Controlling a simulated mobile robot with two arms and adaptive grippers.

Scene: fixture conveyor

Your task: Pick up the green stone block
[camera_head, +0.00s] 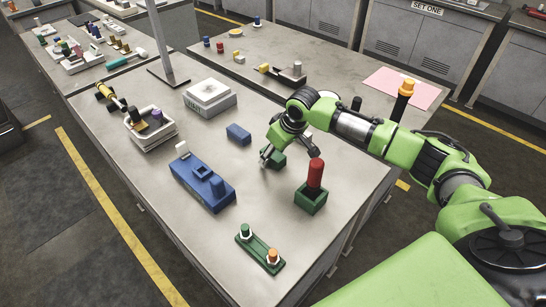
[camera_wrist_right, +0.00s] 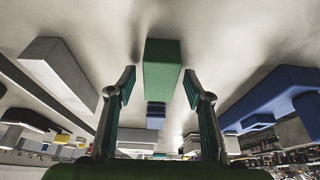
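The green stone block (camera_head: 276,160) lies on the grey workbench in the head view, partly hidden by my right gripper (camera_head: 270,152), which is right at it. In the right wrist view the block (camera_wrist_right: 162,66) shows between the two fingers of the right gripper (camera_wrist_right: 158,78), with a visible gap on each side. The fingers are spread and do not appear to touch it. My left gripper is in neither view.
A green holder with a red cylinder (camera_head: 315,176) stands close to the right. A blue block (camera_head: 239,133) and a larger blue fixture (camera_head: 201,183) lie to the left. A white-grey box (camera_head: 209,97) is behind. A green pegged plate (camera_head: 259,251) lies in front.

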